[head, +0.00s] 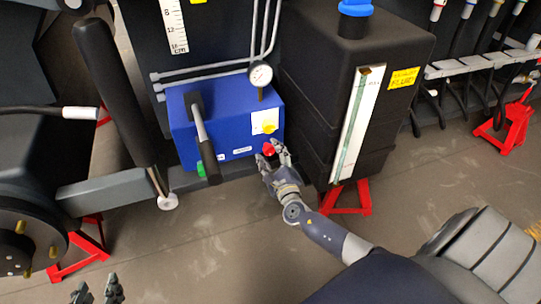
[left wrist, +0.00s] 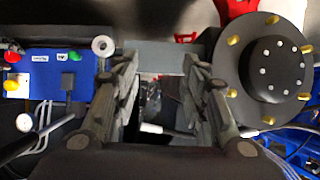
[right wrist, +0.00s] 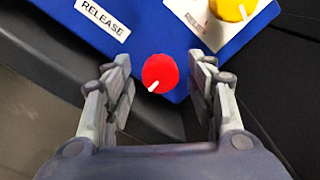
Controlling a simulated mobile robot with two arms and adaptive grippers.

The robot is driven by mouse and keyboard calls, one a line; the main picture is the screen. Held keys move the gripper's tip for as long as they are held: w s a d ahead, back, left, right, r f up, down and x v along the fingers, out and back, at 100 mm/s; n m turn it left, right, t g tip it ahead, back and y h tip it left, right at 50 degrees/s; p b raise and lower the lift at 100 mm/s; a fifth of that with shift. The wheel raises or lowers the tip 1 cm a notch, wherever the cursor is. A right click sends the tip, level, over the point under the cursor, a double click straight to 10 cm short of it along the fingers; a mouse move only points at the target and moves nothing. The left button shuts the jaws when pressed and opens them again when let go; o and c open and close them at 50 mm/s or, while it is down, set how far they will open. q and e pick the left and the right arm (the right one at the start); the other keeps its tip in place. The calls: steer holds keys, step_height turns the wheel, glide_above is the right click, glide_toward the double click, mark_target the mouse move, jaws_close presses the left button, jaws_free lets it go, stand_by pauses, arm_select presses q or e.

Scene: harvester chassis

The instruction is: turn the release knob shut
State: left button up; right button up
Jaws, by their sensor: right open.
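The red knob (right wrist: 160,72) sits on the lower corner of the blue box (head: 215,130), near a RELEASE label (right wrist: 102,18). Its white pointer mark points down and left in the right wrist view. My right gripper (right wrist: 160,62) is open, with one finger on each side of the red knob and gaps between. In the head view the right gripper (head: 273,156) partly overlaps the red knob (head: 268,149). My left gripper (head: 97,290) is at the bottom left, open and empty; its spread fingers show in the left wrist view (left wrist: 158,62).
A yellow knob (head: 269,128) is above the red one, with a gauge (head: 260,74) higher up. A black-handled lever (head: 207,155) and green knob (head: 200,168) are on the left. A black fluid tank (head: 320,100) stands close on the right. A wheel hub (left wrist: 273,68) is near the left gripper.

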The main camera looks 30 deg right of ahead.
steer(key=shift+w, duration=0.25)
steer(key=c, duration=1.1)
steer(key=shift+o, duration=0.2)
